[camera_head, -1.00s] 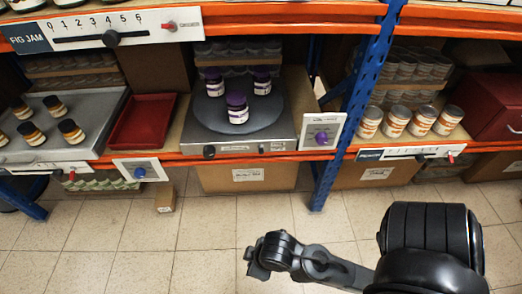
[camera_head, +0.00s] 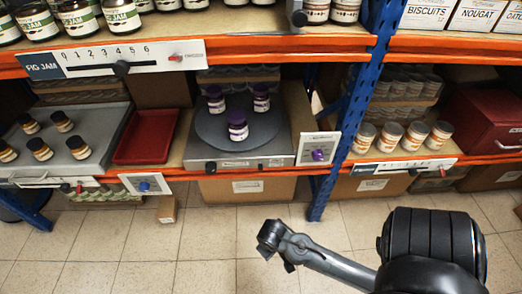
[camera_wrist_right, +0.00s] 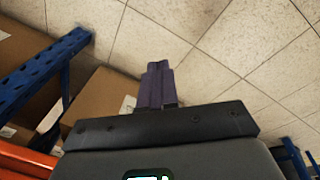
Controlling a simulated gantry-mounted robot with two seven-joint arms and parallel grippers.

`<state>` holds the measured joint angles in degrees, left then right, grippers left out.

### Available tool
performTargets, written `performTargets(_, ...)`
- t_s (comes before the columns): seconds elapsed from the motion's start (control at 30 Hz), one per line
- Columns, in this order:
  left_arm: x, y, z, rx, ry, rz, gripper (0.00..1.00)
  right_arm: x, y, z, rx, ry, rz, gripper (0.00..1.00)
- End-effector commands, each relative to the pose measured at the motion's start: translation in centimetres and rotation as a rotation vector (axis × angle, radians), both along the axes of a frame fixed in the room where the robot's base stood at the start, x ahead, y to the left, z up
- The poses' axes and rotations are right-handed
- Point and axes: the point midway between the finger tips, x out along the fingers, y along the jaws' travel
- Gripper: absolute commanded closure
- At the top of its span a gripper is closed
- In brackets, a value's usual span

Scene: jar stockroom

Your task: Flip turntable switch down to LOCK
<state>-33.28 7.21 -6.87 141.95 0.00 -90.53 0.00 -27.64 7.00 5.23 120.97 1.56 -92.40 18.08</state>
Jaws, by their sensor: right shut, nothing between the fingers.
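The turntable (camera_head: 214,131) is a dark grey disc on a metal base (camera_head: 240,160) in the middle of the lower shelf, with three purple-lidded jars on it. A small dark knob (camera_head: 211,167) and a small label show on the base's front; lettering such as LOCK is too small to read. A panel with a purple knob (camera_head: 318,155) is right of the base. My right gripper (camera_head: 268,238) is in front of and below the shelf, over the floor, apart from the turntable. Its fingers (camera_wrist_right: 157,85) are shut and empty. My left gripper is out of view.
A red tray (camera_head: 146,137) and a grey platform with several jars (camera_head: 68,163) are left of the turntable. A blue upright post (camera_head: 345,130) is to its right. Cardboard boxes (camera_head: 245,188) are below the shelf.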

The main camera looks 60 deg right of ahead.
Motion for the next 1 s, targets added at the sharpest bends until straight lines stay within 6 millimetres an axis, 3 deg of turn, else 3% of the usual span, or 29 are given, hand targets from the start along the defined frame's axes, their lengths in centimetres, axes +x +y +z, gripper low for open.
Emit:
performTargets(0.03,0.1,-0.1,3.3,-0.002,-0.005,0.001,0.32,0.4,-1.7,2.3,-0.013,0.012,-0.056,1.0)
performTargets(0.4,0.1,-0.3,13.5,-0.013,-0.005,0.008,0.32,2.9,-10.8,9.8,-0.041,0.048,-0.392,1.0)
performTargets(0.7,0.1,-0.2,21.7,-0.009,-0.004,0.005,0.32,5.6,-15.6,18.0,-0.007,0.033,-0.576,1.0)
performTargets(1.0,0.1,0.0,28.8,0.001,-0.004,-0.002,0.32,9.5,-18.3,27.1,0.046,-0.033,-0.674,1.0)
